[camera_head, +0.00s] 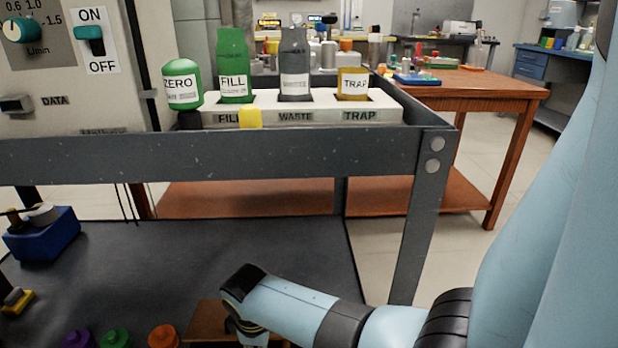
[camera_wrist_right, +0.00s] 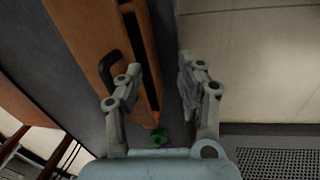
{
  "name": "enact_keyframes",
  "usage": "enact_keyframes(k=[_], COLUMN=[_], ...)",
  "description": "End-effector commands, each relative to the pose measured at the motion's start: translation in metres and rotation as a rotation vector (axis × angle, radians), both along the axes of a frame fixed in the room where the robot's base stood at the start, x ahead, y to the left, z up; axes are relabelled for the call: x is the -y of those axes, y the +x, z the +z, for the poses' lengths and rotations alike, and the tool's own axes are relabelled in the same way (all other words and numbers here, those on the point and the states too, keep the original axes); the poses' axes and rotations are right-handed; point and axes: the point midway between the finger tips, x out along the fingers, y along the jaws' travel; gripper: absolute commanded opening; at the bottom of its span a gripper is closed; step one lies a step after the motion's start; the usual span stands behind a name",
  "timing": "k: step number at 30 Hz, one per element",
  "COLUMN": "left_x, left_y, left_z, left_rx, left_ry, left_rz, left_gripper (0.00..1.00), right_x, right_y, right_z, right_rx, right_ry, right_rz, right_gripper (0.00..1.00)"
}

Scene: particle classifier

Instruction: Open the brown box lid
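The brown box (camera_head: 205,322) shows only in part at the bottom of the head view, on the dark lower shelf, partly behind my right wrist. In the right wrist view its orange-brown surface (camera_wrist_right: 85,30) carries a black handle (camera_wrist_right: 110,68). A dark gap runs along the box beside the handle; I cannot tell whether the lid is raised. My right gripper (camera_wrist_right: 158,72) is open and empty, with one finger over the box near the handle and the other over the shelf and floor side. The handle is apart from the fingers. My left gripper is not in view.
Purple (camera_head: 80,340), green (camera_head: 115,340) and orange (camera_head: 163,336) round items stand left of the box. A blue block (camera_head: 42,235) sits on the shelf's left. Above, the grey bench rail (camera_head: 210,155) and its leg (camera_head: 420,220) border the shelf. A rack (camera_head: 300,105) holds labelled bottles.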

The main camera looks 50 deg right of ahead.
Motion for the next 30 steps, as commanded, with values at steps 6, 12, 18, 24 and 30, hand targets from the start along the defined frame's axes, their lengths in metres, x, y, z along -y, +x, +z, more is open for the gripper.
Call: enact_keyframes(k=[6,12,18,24,30], left_x=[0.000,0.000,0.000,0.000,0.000], left_y=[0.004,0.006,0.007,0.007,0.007], left_z=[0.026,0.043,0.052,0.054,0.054], left_rx=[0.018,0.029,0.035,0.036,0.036], left_ry=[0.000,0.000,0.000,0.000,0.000], left_rz=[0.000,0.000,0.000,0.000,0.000], left_gripper=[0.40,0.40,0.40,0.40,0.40], right_x=[0.002,0.004,0.005,0.005,0.005], right_y=[-0.045,-0.082,-0.107,-0.117,-0.117], right_z=[-0.018,-0.033,-0.042,-0.047,-0.047], right_rx=[-0.002,-0.001,0.000,0.000,0.000], right_ry=[0.018,0.035,0.044,0.047,0.047], right_rz=[-0.066,-0.122,-0.159,-0.172,-0.172], right_gripper=[0.38,0.38,0.38,0.38,0.38])
